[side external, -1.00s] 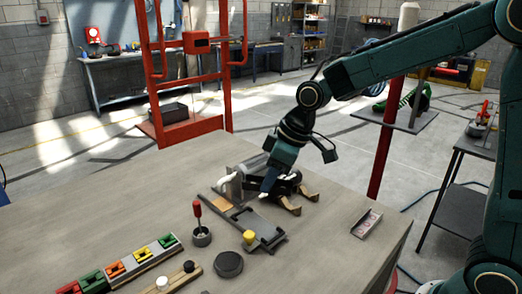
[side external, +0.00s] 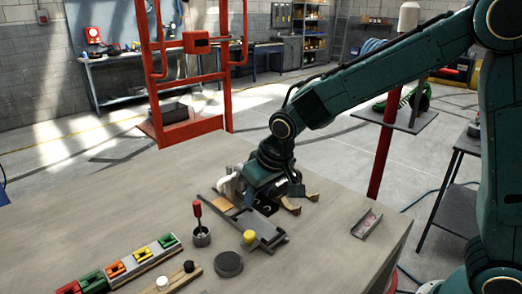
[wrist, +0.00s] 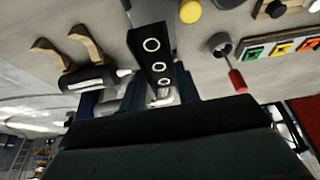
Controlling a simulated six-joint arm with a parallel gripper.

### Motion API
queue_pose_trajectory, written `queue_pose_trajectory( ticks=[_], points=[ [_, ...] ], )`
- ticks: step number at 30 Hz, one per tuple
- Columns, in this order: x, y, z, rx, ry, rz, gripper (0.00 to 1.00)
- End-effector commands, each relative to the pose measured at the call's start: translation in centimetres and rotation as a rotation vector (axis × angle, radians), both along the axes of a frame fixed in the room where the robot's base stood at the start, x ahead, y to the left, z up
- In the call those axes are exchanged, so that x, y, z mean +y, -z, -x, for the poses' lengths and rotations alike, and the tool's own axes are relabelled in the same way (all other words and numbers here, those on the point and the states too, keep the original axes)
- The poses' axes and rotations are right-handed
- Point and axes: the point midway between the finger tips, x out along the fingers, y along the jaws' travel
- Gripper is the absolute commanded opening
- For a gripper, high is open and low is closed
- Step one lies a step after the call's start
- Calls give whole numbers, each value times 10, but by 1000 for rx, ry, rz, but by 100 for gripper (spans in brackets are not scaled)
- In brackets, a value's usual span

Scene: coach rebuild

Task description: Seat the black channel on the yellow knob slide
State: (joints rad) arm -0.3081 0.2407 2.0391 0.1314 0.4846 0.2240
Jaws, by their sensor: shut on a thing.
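The black channel (wrist: 152,50), a dark bar with three pale rings on its face, lies between my gripper's fingers in the wrist view. My gripper (wrist: 160,88) is shut on it. In the side view my gripper (side external: 262,196) is low over the far end of the grey slide (side external: 232,214) and hides much of the channel. The slide's yellow knob (side external: 249,237) stands at its near end, apart from my gripper; the knob also shows in the wrist view (wrist: 190,11). I cannot tell whether the channel touches the slide.
Wooden cradle feet (side external: 307,196) and a black cylinder with a white tip (wrist: 92,78) are close beside my gripper. A red-handled tool in a cup (side external: 200,236), a dark round puck (side external: 229,264) and a small open tray (side external: 366,223) stand nearby.

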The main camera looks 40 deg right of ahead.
Motion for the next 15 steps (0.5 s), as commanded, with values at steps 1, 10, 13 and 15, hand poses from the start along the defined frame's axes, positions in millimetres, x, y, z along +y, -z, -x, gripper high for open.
queue_pose_trajectory(
  ticks=[1,10,13,15],
  points=[
    [0,2,0,1,0,0,10],
    [0,18,0,2,-2,1,10],
    [0,26,0,3,-2,1,10],
    [0,30,0,2,-2,0,10]
  ],
)
